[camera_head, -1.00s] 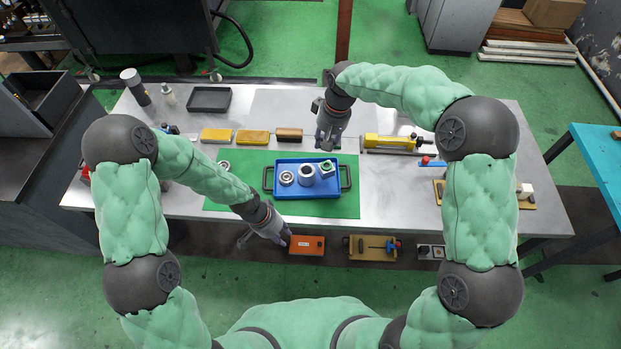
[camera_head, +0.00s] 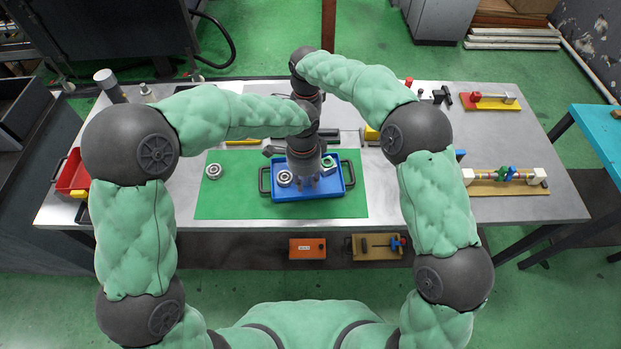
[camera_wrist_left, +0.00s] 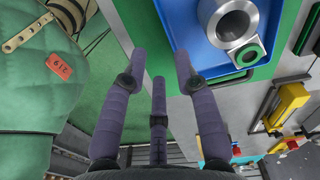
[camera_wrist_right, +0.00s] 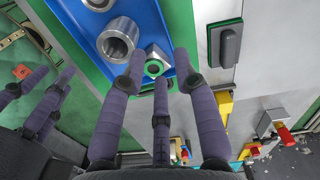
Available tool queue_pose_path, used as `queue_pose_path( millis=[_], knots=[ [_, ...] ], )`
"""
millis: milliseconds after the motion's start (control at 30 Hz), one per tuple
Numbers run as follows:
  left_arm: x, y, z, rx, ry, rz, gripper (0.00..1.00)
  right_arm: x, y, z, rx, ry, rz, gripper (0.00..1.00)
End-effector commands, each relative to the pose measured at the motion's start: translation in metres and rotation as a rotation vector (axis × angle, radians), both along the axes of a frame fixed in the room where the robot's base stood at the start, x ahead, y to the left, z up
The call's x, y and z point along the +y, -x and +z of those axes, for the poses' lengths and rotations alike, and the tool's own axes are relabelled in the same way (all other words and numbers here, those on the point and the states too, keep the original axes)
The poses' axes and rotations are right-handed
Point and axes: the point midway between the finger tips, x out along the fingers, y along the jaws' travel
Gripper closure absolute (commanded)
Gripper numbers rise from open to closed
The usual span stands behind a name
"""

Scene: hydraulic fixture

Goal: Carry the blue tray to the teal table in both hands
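The blue tray (camera_head: 335,190) sits on the green mat (camera_head: 232,203) on the workbench, with dark handles at its left and right ends. It holds a bearing ring (camera_head: 285,178), a metal cylinder (camera_wrist_right: 117,42) and a block with a green ring (camera_head: 328,163). My left gripper (camera_head: 308,181) points down over the tray; its fingers (camera_wrist_left: 160,65) are apart and empty. My right gripper (camera_wrist_right: 160,68) is open and empty beside the tray; in the head view it is mostly hidden behind my left arm. The teal table (camera_head: 598,135) stands at the far right.
A loose bearing (camera_head: 213,171) lies on the mat left of the tray. Fixtures (camera_head: 505,182) occupy the bench's right side, and a red bin (camera_head: 74,175) stands at its left end. A floor gap separates bench and teal table.

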Motion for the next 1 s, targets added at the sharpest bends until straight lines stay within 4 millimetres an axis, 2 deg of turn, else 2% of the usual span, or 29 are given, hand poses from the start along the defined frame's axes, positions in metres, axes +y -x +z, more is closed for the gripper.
queue_pose_path(
  millis=[200,600,767,1000],
  knots=[
    [-0.004,-0.003,0.017,-0.023,-0.035,-0.078,0.70,0.012,-0.002,-0.008,0.003,0.017,-0.171,0.70],
    [-0.004,-0.003,0.017,-0.022,-0.039,-0.083,0.70,0.012,-0.002,-0.009,0.004,0.019,-0.190,0.70],
    [-0.003,-0.002,0.004,-0.020,-0.041,-0.083,0.70,0.012,-0.001,-0.022,0.007,0.020,-0.190,0.70],
    [-0.004,-0.002,-0.034,-0.020,-0.040,-0.083,0.70,0.012,-0.001,-0.060,0.007,0.020,-0.190,0.70]
  ],
)
